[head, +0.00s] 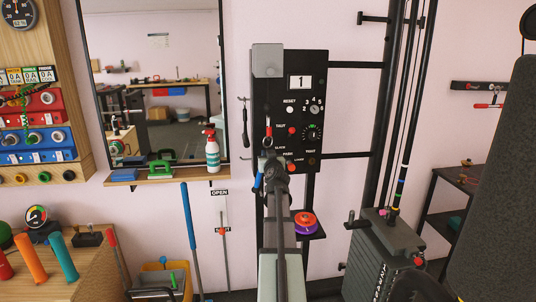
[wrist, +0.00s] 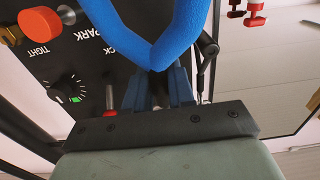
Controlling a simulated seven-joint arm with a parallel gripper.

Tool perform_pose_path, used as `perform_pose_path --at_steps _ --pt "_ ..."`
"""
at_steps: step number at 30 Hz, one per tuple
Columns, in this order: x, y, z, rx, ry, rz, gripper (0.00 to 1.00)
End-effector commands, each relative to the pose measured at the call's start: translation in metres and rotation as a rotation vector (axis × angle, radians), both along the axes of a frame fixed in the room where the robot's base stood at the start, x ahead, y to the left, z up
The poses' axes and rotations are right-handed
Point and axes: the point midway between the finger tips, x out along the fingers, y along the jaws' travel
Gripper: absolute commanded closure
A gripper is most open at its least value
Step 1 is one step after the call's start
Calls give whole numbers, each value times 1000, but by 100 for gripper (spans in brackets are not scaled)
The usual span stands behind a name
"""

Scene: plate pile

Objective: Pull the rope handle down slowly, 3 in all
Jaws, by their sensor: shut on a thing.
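The rope handle (wrist: 155,45) is a blue padded V-shaped loop at the top of the wrist view. In the head view only a small blue part of it (head: 258,182) shows beside my gripper (head: 271,172), in front of the black control panel (head: 262,98). In the wrist view my gripper's blue fingers (wrist: 158,88) are shut at the bottom bend of the handle. The exact contact is partly hidden by the handle. The panel's white counter (head: 300,82) reads 1.
A black frame with vertical rods and a weight stack (head: 384,255) stands right of the panel. A purple and orange round item (head: 305,222) sits on a small shelf. A mirror (head: 155,80) and a ledge with a spray bottle (head: 212,150) are at left.

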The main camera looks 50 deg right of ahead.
Motion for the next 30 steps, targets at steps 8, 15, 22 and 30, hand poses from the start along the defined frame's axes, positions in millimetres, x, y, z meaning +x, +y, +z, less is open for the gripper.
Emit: perform_pose_path --at_steps 8,15,22,30 --pt "0 1 -16 3 3 2 100" --pt "0 0 -16 1 3 2 100" --pt "0 1 -27 3 3 2 100" --pt "0 1 -39 2 4 2 100"
